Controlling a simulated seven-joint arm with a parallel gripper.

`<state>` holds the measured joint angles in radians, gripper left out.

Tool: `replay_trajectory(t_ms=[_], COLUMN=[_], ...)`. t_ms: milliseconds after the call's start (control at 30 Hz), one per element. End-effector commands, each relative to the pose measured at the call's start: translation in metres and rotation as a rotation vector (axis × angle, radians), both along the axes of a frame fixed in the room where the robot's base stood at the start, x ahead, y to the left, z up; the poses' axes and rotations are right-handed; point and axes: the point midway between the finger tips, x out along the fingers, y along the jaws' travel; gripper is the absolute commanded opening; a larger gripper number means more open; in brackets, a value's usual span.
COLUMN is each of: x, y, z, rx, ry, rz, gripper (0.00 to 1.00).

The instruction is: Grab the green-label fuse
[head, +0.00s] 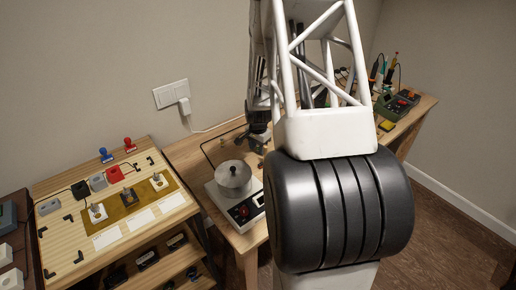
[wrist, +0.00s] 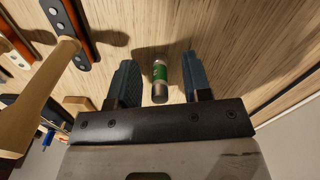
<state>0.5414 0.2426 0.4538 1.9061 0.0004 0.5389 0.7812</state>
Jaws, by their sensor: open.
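The green-label fuse (wrist: 160,76) is a small cylinder with metal ends and a green band. In the wrist view it lies on the light wooden surface (wrist: 225,35), between the two blue-grey fingers of my gripper (wrist: 158,84). The fingers are open, with a gap on each side of the fuse, and they do not appear to touch it. In the head view my arm covers this spot, and I cannot make out the fuse there. The end of my gripper (head: 259,138) shows only in part there, left of the arm, above the bench.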

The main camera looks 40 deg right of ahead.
Motion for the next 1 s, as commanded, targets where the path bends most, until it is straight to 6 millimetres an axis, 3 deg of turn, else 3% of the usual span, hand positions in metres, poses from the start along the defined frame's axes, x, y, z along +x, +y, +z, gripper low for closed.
replay_trajectory(t_ms=[67, 300, 367, 767, 1000], x=[0.0, 0.0, 0.0, 0.0, 0.0], y=[0.0, 0.0, 0.0, 0.0, 0.0], z=[0.0, 0.0, 0.0, 0.004, 0.023], rx=[0.0, 0.0, 0.0, 0.0, -0.001], ry=[0.0, 0.0, 0.0, 0.0, -0.001], rz=[0.0, 0.0, 0.0, 0.0, 0.0], gripper=[0.43, 0.06, 0.0, 0.0, 0.0])
